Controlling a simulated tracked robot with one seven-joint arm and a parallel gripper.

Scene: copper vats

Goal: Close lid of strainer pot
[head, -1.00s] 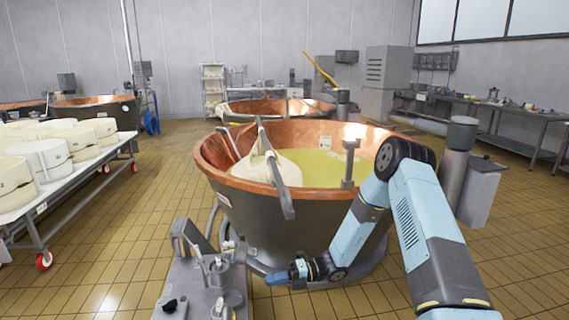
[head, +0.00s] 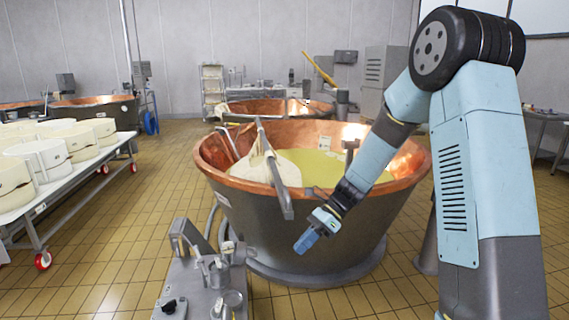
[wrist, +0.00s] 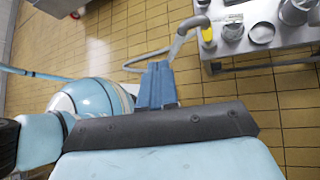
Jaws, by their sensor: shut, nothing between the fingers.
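Small metal vessels stand on the grey steel cart (head: 190,290) at the bottom of the head view. One round metal pot (head: 232,300) is near the cart's right edge, and another metal fitting (head: 217,270) stands behind it. In the wrist view a round metal piece (wrist: 261,33) lies beside a small pot (wrist: 232,29). I cannot tell which is the strainer pot, nor how its lid stands. My gripper (head: 305,241) has blue fingers, shut and empty, in front of the copper vat and right of the cart. Its fingers also show in the wrist view (wrist: 157,86).
The large copper vat (head: 300,225) with yellow liquid and a white cloth stands behind my gripper. A hose (wrist: 180,42) runs from the cart to the floor. A rack of white cheese moulds (head: 75,160) is at the left. Tiled floor lies open between.

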